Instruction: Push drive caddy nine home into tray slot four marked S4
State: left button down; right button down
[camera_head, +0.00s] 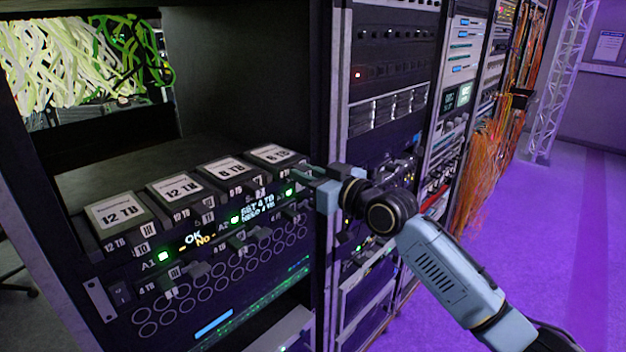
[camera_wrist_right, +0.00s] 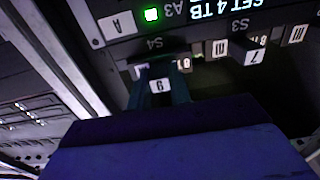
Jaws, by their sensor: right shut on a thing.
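Drive caddy nine shows its "9" label (camera_wrist_right: 160,86) in the wrist view, where the picture is upside down. My right gripper (camera_wrist_right: 160,92) is shut on it, one teal finger on each side. The slot mark S4 (camera_wrist_right: 155,43) is right by the caddy's front. In the head view my right gripper (camera_head: 310,174) is at the right end of the tray (camera_head: 225,265), by the last labelled drive (camera_head: 273,155). The fingers cover that front, so I cannot tell how far caddy nine sits in. My left gripper is not in view.
Drives marked 12 TB (camera_head: 115,211) and 8 TB (camera_head: 228,170) stand in a row to the left. A caddy marked 7 (camera_wrist_right: 254,57) sits at S3. A rack post (camera_head: 335,90) rises close to my right gripper. Green status lights (camera_head: 162,256) glow on the tray front.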

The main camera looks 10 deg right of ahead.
jog(key=shift+w+a+r, duration=0.1)
jog(key=shift+w+a, duration=0.1)
jog(key=shift+w, duration=0.1)
dwell(0.4)
jog(key=shift+w+a+b, duration=0.25)
jog(key=shift+w+b, duration=0.05)
jog(key=shift+b, duration=0.05)
jog(key=c, duration=1.2)
grip_release()
jog(key=b+v, duration=0.1)
jog(key=v, duration=1.2)
jog(key=shift+s+b, duration=0.15)
jog(key=shift+b, duration=0.15)
jog(key=shift+d, duration=0.1)
